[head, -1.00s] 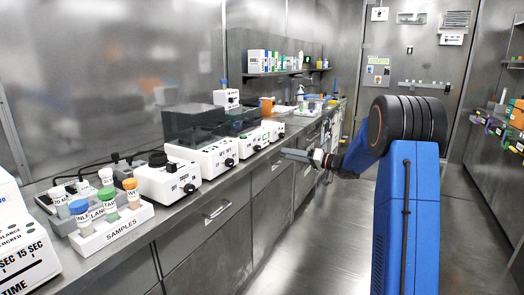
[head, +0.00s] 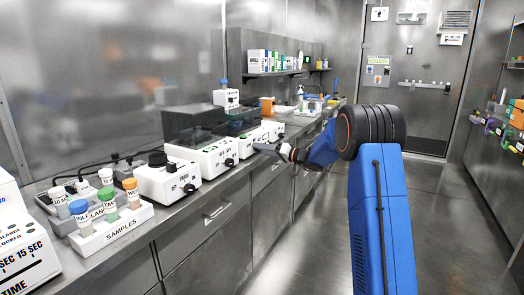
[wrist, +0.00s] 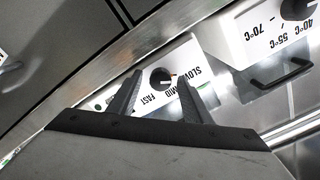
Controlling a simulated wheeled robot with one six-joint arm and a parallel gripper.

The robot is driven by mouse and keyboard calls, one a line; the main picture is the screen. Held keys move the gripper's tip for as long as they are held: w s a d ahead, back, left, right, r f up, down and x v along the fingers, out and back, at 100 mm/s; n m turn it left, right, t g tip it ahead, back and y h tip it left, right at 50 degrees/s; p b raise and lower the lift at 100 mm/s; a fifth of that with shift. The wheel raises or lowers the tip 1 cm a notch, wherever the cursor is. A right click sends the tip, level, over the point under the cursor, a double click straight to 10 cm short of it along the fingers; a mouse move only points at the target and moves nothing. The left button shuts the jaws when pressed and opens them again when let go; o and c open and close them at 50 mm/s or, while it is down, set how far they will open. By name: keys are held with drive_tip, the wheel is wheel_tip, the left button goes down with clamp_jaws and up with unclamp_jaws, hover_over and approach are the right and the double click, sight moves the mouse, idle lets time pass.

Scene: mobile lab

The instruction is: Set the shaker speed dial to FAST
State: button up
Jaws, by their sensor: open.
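The shaker's white front panel (wrist: 191,60) shows in the wrist view with the words SLOW, MID and FAST. Its black round speed dial (wrist: 160,79) sits on this panel. A small pale mark on the dial faces right in the picture, toward the SLOW/MID side and not FAST. My gripper (wrist: 157,82) is open, and its two fingers appear on either side of the dial. I cannot tell whether they touch it. In the head view my gripper (head: 265,149) is at the front of the row of white instruments, and the dial is not readable there.
A white unit with temperature labels (wrist: 262,42) and a dark handle (wrist: 282,75) is beside the shaker in the wrist view. A samples rack (head: 112,228) stands at the near end of the bench (head: 205,203). The floor to the right is clear.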

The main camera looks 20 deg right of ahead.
drive_tip(key=c, duration=1.1)
drive_tip(key=shift+o, duration=0.2)
drive_tip(key=shift+m, duration=0.3)
drive_tip(key=shift+f+m, duration=0.15)
drive_tip(key=shift+m, duration=5.65)
drive_tip(key=shift+f+m, duration=0.1)
drive_tip(key=shift+m, duration=5.7)
